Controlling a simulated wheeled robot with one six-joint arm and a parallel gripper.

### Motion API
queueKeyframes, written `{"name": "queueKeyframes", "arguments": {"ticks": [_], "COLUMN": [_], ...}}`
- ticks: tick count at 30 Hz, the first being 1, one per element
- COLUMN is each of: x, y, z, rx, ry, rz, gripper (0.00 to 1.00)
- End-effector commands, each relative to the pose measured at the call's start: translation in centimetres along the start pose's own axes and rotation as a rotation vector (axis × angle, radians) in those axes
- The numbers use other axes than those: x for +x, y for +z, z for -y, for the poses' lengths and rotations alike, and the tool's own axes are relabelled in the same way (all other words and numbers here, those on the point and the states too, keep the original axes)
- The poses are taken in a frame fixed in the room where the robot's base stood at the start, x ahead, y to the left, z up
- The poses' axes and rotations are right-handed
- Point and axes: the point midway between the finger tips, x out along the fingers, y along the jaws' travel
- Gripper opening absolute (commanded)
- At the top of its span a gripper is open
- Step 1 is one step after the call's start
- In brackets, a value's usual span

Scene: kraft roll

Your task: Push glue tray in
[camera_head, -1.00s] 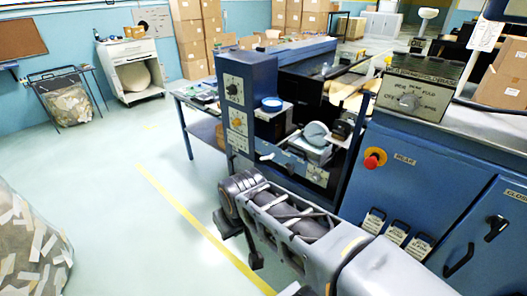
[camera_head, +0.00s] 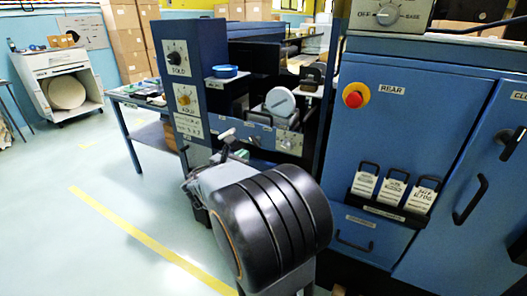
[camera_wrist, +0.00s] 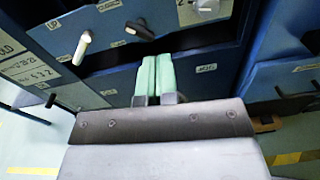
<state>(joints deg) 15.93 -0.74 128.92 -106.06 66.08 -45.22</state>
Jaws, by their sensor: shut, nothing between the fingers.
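My gripper (camera_wrist: 154,62) is shut and empty, its two green fingers side by side in the wrist view. They point at the front of the blue machine, over a lower blue panel with a small label (camera_wrist: 205,68); I cannot tell whether they touch it. This panel may be the glue tray front, but the label is too small to read. Above it are a black handle (camera_wrist: 140,29) and a white lever (camera_wrist: 82,47). In the head view my dark wrist covers most of the machine's lower front.
The blue cabinet (camera_head: 420,140) with a red emergency button (camera_head: 355,95) and card holder (camera_head: 390,195) stands close on the right. A blue table (camera_head: 125,120) is at the left. The floor at the left, with a yellow line (camera_head: 140,235), is clear.

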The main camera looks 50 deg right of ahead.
Motion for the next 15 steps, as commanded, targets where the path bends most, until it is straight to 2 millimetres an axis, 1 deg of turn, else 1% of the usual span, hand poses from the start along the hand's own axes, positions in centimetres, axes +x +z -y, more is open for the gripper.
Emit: {"name": "queueKeyframes", "arguments": {"ticks": [1, 5, 8, 15], "x": [0.4, 1.6, 3.0, 7.6], "y": [-0.6, -0.5, -0.4, -0.2], "z": [-0.2, -0.6, -0.6, -0.7], "rx": [-0.030, -0.068, -0.074, -0.072], "ry": [0.009, 0.023, 0.024, 0.022], "rz": [0.020, 0.050, 0.053, 0.051], "gripper": [0.00, 0.00, 0.00, 0.00]}}
